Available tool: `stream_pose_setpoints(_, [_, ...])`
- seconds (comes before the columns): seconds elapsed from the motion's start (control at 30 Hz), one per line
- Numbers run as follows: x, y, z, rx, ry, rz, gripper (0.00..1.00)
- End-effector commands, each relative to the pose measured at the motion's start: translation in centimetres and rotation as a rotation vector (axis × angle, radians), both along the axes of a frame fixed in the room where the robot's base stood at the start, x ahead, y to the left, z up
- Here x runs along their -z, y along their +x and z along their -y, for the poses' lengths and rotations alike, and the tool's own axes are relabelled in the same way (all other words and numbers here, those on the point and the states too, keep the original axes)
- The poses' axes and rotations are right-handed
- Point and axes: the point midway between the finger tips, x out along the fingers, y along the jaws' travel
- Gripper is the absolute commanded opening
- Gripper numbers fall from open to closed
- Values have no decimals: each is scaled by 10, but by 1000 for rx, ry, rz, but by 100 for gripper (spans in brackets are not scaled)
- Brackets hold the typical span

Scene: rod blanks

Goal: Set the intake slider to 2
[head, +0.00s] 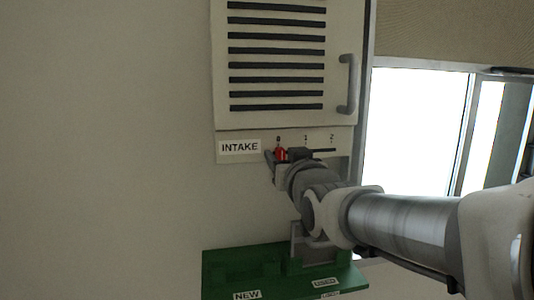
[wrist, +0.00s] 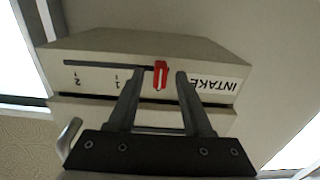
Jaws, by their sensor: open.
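The intake slider's red knob (head: 281,155) sits at the left end of its dark slot, below the leftmost mark, on the panel labelled INTAKE (head: 239,147). Marks 1 and 2 lie to the right along the slot. In the wrist view the panel is upside down, with the red knob (wrist: 161,75) near the INTAKE label (wrist: 213,84) and the 2 (wrist: 79,79) at the far left. My gripper (wrist: 156,76) is open, one finger on each side of the knob, with visible gaps. In the head view my gripper (head: 284,155) partly covers the knob.
A vented door (head: 285,122) with a grey handle (head: 348,84) is above the slider. A green rack (head: 220,272) labelled NEW and USED is below my arm. A bright window (head: 415,130) is at the right. The wall to the left is bare.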

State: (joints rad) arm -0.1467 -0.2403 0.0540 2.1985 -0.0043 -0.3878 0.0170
Motion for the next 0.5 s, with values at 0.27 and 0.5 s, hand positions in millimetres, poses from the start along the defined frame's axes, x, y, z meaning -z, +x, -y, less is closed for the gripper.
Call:
stream_pose_setpoints(0.27, [0, 2, 0, 0, 0, 0, 50])
stream_pose_setpoints(0.5, [0, 2, 0, 0, 0, 0, 14])
